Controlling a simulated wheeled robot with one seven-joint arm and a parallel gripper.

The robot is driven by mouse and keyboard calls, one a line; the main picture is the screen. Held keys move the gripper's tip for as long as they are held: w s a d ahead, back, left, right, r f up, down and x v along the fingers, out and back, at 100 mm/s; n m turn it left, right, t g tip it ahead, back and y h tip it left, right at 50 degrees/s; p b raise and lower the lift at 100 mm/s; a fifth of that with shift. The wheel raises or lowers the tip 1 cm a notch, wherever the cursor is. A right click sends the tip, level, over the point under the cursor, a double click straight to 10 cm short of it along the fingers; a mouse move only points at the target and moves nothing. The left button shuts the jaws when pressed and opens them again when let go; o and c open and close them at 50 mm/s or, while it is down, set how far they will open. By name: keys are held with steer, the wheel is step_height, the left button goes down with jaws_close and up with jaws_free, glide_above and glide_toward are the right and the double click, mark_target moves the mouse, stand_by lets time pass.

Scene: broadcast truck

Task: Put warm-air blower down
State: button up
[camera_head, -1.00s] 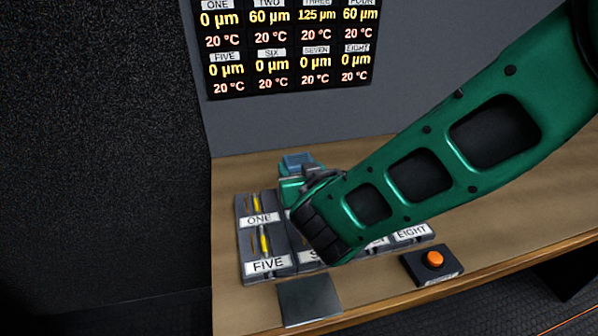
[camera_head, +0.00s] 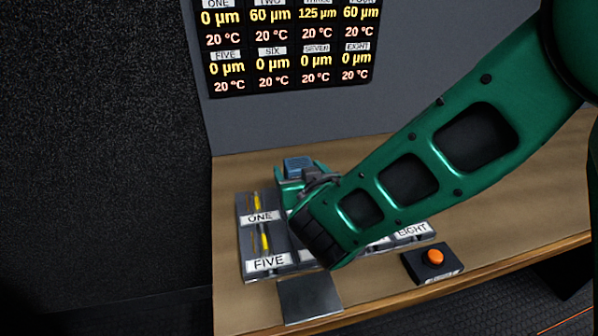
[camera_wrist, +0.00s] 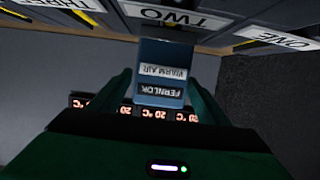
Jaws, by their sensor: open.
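The warm-air blower (camera_wrist: 161,84) is a blue box with labels reading WARM AIR and FERNLOK, upside down in the wrist view. Its blue top (camera_head: 298,165) shows in the head view, behind the row of numbered trays. My gripper (camera_wrist: 162,78) is open, with one green finger on each side of the blower. In the head view my gripper (camera_head: 297,178) is mostly hidden by my wrist. I cannot tell whether the fingers touch the blower or what lies directly under it.
Grey trays labelled ONE (camera_head: 260,217) and FIVE (camera_head: 268,263) hold yellow-marked items; others are partly hidden by my arm. A grey plate (camera_head: 309,300) and an orange button box (camera_head: 433,262) are near the front edge. A wall display (camera_head: 290,50) hangs behind. The right tabletop is clear.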

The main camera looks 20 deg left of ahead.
steer(key=v, duration=1.2)
steer(key=shift+r, duration=0.2)
steer(key=shift+w+d, duration=0.1)
